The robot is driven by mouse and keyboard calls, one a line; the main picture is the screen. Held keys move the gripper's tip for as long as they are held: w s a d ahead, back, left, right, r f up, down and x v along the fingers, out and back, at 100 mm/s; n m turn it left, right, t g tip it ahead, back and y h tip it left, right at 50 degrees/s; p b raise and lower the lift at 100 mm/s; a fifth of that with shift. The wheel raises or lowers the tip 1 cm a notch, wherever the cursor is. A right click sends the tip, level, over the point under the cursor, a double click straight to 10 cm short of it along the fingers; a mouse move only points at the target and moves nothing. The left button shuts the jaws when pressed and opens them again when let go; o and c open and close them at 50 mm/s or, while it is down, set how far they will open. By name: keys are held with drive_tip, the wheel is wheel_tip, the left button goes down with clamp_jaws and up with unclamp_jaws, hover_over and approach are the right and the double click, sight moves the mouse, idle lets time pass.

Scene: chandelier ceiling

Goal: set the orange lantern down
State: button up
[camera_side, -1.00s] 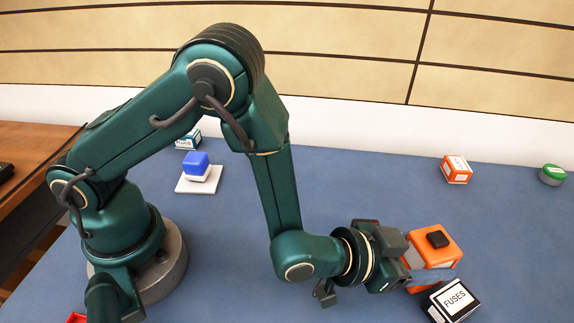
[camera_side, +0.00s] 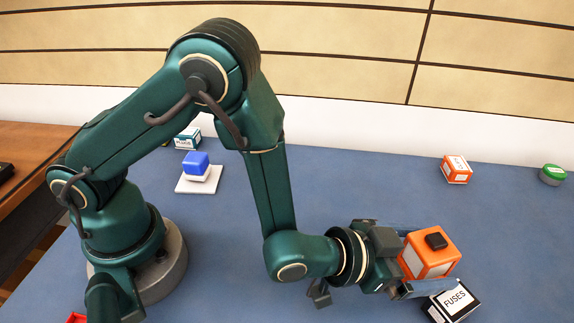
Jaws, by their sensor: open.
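The orange lantern (camera_side: 430,254) is a box with a black knob on top and a pale front panel. It stands upright at the right of the side view, on or very near the blue table; its underside is partly hidden. My gripper (camera_side: 404,257) is open, with one finger on the far side of the lantern and one on the near side. The lantern lies at the right end of the jaws, and the fingers look apart from it.
A black and white FUSES box (camera_side: 452,303) lies close to the near finger and the lantern. A smaller orange box (camera_side: 456,169) and a green-lidded tin (camera_side: 552,175) stand farther back. A blue block (camera_side: 196,163) sits on a white plate. The blue table (camera_side: 360,190) behind the gripper is clear.

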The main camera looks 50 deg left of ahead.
sight(415, 255)
drive_tip(key=v, duration=0.6)
drive_tip(key=shift+s+a+r, duration=0.15)
drive_tip(key=shift+s, duration=0.05)
drive_tip(key=s+a+r+n+g+y, duration=0.1)
drive_tip(key=s+a+r+g, duration=0.1)
drive_tip(key=a+r, duration=0.2)
drive_tip(key=s+a+r+n+g+y, duration=0.2)
drive_tip(key=a+r, duration=0.3)
drive_tip(key=a, duration=0.6)
drive_tip(key=shift+s+a+g, duration=0.3)
drive_tip(key=shift+s+g, duration=0.2)
drive_tip(key=shift+s, duration=0.15)
drive_tip(key=s+a, duration=0.1)
drive_tip(key=s, duration=0.1)
drive_tip(key=s+a+n+g+y, duration=0.1)
drive_tip(key=s+a, duration=0.1)
drive_tip(key=s+a+y, duration=0.1)
drive_tip(key=s+a, duration=0.1)
drive_tip(key=shift+s+a+n+g, duration=0.15)
drive_tip(key=shift+s+n+g, duration=0.15)
drive_tip(key=shift+s+g, duration=0.1)
drive_tip(key=shift+w, duration=0.1)
